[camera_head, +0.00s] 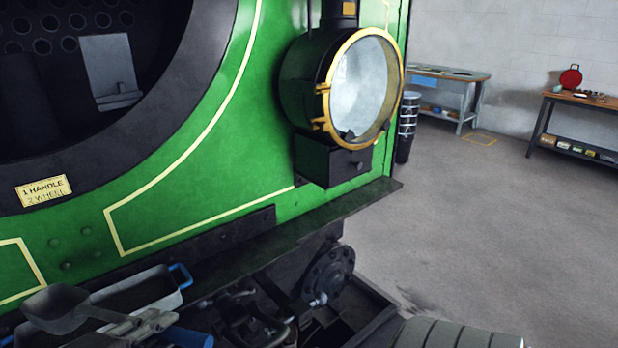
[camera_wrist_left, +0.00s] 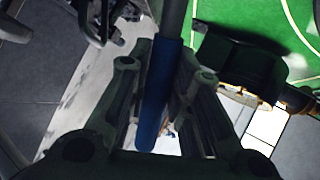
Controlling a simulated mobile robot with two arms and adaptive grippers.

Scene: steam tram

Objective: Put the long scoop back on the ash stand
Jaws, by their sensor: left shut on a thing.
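The long scoop has a dark grey bowl (camera_head: 55,306) at the lower left of the head view, in front of the green engine front. Its blue handle grip (camera_head: 187,337) shows at the bottom edge. My left gripper (camera_head: 142,326) is shut on the scoop's handle. In the left wrist view the blue grip (camera_wrist_left: 160,95) runs between the two fingers of my left gripper (camera_wrist_left: 166,70), with the grey shaft beyond. The scoop's bowl is out of that view. I cannot make out the ash stand for certain. My right gripper is not in view.
A grey pan with a blue handle (camera_head: 180,276) is just behind the scoop. The engine's running board (camera_head: 300,232) and large lamp (camera_head: 360,85) jut out at centre. A blue-grey bench (camera_head: 445,75) and a wooden-topped table (camera_head: 585,98) stand far right. The floor between is clear.

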